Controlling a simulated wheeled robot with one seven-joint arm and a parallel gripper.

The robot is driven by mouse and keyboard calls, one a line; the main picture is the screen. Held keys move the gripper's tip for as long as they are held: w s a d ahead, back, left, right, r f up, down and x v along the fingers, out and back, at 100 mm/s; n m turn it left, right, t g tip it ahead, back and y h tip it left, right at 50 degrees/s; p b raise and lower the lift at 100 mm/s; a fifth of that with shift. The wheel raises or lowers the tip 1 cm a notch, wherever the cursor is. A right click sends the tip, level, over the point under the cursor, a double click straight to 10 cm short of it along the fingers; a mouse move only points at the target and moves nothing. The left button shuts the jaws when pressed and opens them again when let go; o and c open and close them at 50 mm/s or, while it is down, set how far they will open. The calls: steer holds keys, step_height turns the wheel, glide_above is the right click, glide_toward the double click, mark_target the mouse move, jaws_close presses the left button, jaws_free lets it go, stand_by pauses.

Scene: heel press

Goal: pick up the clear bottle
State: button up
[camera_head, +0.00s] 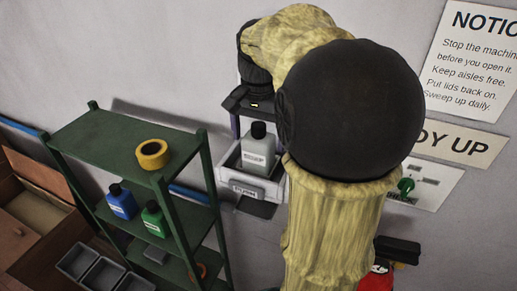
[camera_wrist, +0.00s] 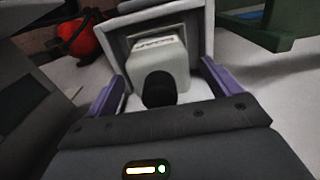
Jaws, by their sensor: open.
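The clear bottle (camera_head: 258,154), pale grey and see-through with a black cap and a small label, stands upright in a white open-fronted holder (camera_head: 227,160) on the wall. In the wrist view the bottle (camera_wrist: 160,55) is seen from above, its black cap towards me. My gripper (camera_head: 257,128) is above and around the upper part of the bottle. In the wrist view its purple fingers (camera_wrist: 160,78) are apart, one on each side of the bottle, with gaps visible. I cannot tell how far down they reach along the bottle.
A green shelf (camera_head: 97,130) on the left holds a yellow tape roll (camera_head: 152,154), a blue bottle (camera_head: 121,202) and a green bottle (camera_head: 153,221). The holder's walls close in around the bottle. A red round object (camera_wrist: 82,40) shows in the wrist view.

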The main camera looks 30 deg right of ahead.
stand_by(0.5)
steer(key=c, duration=1.1)
steer(key=shift+r, duration=0.1)
step_height(320, 180, up, 18)
steer(key=shift+f, duration=0.1)
stand_by(0.3)
steer(key=shift+s+a+b, duration=0.35)
steer(key=shift+s+a, duration=0.7)
steer(key=shift+a, duration=0.25)
steer(key=shift+s+a+b, duration=0.3)
steer(key=shift+s+a, duration=0.7)
steer(key=shift+a, duration=0.35)
steer(key=shift+s+a+b, duration=0.35)
steer(key=shift+s+a, duration=0.7)
steer(key=shift+a, duration=0.25)
